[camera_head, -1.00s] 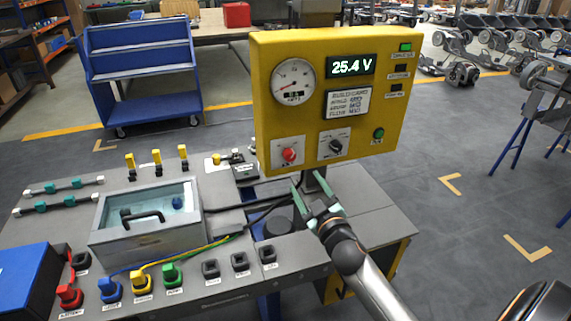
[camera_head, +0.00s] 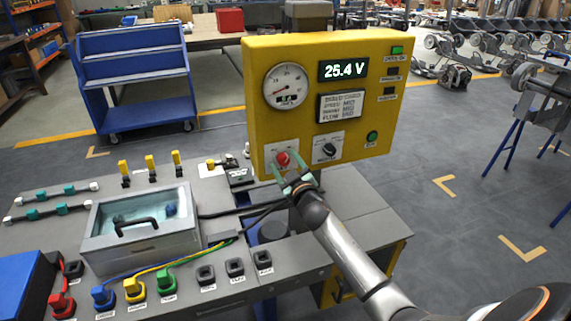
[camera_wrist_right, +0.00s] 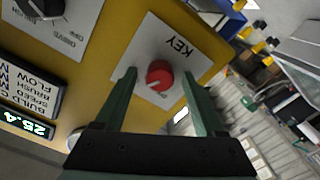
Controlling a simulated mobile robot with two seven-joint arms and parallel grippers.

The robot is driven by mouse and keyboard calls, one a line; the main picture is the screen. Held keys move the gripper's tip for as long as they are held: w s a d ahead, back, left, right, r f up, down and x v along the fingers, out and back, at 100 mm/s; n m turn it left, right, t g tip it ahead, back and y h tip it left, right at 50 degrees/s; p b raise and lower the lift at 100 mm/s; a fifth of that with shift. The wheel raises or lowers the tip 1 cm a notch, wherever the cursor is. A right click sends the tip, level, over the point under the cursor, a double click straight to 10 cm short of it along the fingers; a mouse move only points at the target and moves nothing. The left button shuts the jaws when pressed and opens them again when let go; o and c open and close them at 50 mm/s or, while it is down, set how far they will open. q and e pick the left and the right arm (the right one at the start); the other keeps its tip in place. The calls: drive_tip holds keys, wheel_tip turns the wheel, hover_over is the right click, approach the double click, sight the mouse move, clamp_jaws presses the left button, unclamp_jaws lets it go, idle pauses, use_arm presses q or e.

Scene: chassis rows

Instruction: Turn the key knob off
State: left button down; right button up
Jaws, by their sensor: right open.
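The key knob (camera_head: 283,158) is a round red knob with a pale pointer mark on a white plate at the lower left of the yellow panel (camera_head: 350,113). In the right wrist view the red knob (camera_wrist_right: 159,75) lies between the fingertips, under the word KEY. My right gripper (camera_head: 290,170) is open at the panel's lower left. In the wrist view the open right gripper (camera_wrist_right: 157,85) has its green fingers on either side of the knob, with visible gaps; I cannot tell how far they are from the plate. My left gripper is not in view.
A black knob (camera_head: 330,150) sits right of the red one, with a green button (camera_head: 372,137) beyond. The voltage display (camera_head: 343,68) reads 25.4 V. Below stands a grey bench with a clear-lidded box (camera_head: 142,228), coloured connectors and cables.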

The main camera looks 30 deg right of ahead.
clamp_jaws()
idle(0.7)
